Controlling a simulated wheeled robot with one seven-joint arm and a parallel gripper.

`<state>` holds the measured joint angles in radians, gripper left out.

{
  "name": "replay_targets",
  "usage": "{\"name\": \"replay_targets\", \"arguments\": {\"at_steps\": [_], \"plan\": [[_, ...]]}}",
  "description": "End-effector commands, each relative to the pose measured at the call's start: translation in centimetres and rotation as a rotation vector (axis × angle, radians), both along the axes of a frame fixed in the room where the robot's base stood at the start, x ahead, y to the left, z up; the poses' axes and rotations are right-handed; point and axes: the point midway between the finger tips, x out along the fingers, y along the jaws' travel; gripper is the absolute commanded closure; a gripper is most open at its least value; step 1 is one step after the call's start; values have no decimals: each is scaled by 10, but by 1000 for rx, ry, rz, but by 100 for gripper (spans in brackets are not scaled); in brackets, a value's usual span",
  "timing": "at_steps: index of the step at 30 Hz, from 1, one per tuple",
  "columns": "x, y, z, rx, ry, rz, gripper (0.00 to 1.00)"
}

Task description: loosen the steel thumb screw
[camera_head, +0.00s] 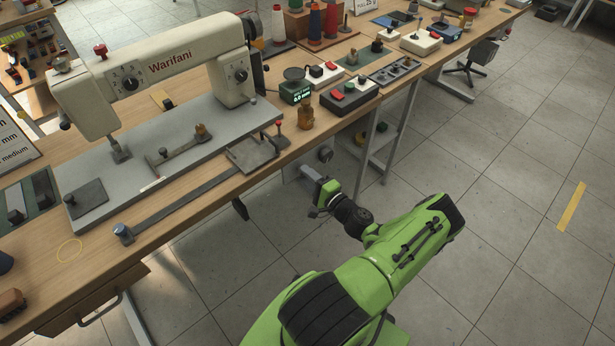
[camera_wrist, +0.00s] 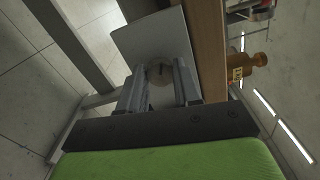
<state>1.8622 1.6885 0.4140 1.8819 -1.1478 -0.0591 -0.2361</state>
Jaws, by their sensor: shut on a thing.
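In the wrist view my gripper (camera_wrist: 159,82) has a finger on each side of a round grey head, which looks like the steel thumb screw (camera_wrist: 160,71). It sits against a pale grey plate (camera_wrist: 140,42) beside the wooden table edge. The fingers hide its sides, and I cannot tell how far it is turned. In the head view my gripper (camera_head: 312,177) is low at the table's front side, below the top. Its fingers are closed in towards the grey plate, and the screw cannot be made out there.
The wooden table edge (camera_wrist: 210,50) runs close to the right of my fingers. A table leg (camera_head: 367,150) stands to the right. The tiled floor (camera_head: 480,220) beyond is open.

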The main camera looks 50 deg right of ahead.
Motion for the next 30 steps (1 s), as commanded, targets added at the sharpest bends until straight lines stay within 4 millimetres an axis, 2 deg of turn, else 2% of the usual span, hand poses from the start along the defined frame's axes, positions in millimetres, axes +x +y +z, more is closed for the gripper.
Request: {"name": "replay_targets", "arguments": {"at_steps": [9, 21, 22, 27, 30], "plan": [[0, 0, -1, -71, 18, 0, 98], [0, 0, -1, -76, 19, 0, 98], [0, 0, -1, -75, 20, 0, 66], [0, 0, -1, -76, 19, 0, 42], [0, 0, -1, -76, 18, 0, 42]]}}
